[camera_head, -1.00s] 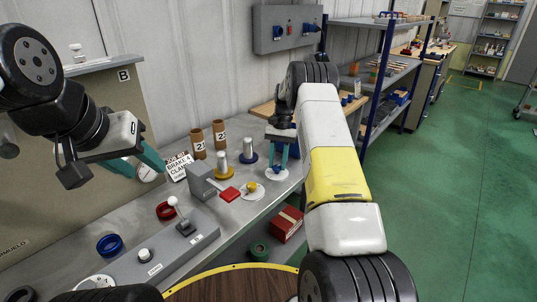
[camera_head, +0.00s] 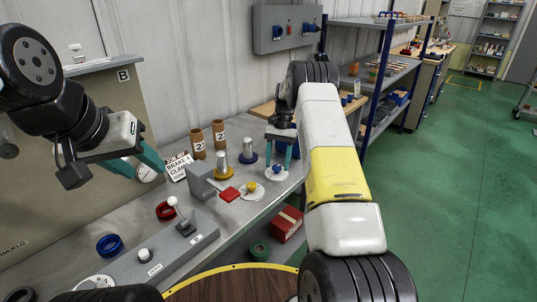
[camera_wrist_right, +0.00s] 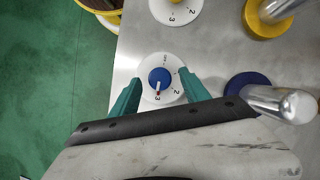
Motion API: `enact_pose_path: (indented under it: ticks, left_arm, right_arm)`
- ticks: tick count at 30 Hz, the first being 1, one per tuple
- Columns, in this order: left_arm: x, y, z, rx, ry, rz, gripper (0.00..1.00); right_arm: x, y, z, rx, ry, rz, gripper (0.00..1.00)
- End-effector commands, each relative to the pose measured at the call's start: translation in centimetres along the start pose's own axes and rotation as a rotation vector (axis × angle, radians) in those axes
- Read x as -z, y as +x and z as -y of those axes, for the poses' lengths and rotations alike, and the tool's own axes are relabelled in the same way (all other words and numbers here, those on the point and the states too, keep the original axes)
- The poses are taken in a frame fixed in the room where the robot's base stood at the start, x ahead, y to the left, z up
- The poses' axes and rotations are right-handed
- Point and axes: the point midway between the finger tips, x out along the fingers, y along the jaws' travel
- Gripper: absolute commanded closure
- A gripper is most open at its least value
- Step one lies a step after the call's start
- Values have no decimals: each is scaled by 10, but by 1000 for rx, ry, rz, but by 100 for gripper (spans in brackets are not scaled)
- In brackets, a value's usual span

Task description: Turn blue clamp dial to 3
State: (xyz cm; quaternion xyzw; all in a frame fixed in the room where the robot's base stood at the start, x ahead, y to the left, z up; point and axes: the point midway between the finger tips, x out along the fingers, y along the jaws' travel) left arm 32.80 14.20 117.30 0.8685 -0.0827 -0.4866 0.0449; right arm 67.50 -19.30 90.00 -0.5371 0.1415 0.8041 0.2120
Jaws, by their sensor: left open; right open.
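The blue clamp dial (camera_wrist_right: 159,78) is a blue knob on a round white face with printed numbers. The red mark on the knob points at the 3. My right gripper (camera_wrist_right: 160,75) is open, with its teal fingers apart on either side of the dial and clear of the knob. In the head view the blue dial (camera_head: 277,172) lies at the bench's right edge, below the right gripper (camera_head: 285,163). My left gripper (camera_head: 148,173) is open and empty, over the left part of the bench.
A yellow dial (camera_head: 251,188) sits next to the blue one. Metal posts on a yellow base (camera_head: 223,172) and a blue base (camera_head: 248,157) stand close by.

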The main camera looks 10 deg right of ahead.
Motion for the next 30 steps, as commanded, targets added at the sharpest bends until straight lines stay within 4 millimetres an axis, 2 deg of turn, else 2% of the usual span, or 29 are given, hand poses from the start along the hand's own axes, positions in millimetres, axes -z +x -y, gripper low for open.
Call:
enact_pose_path:
  ticks: [15,27,30]
  left_arm:
    - [0,0,0,0,0,0,55]
    - [0,0,0,0,0,0,55]
    - [0,0,0,0,0,0,55]
  right_arm:
    - [1,-71,0,1,1,-2,46]
    - [0,-78,0,1,0,-1,46]
    - [-4,-85,0,6,-6,-11,46]
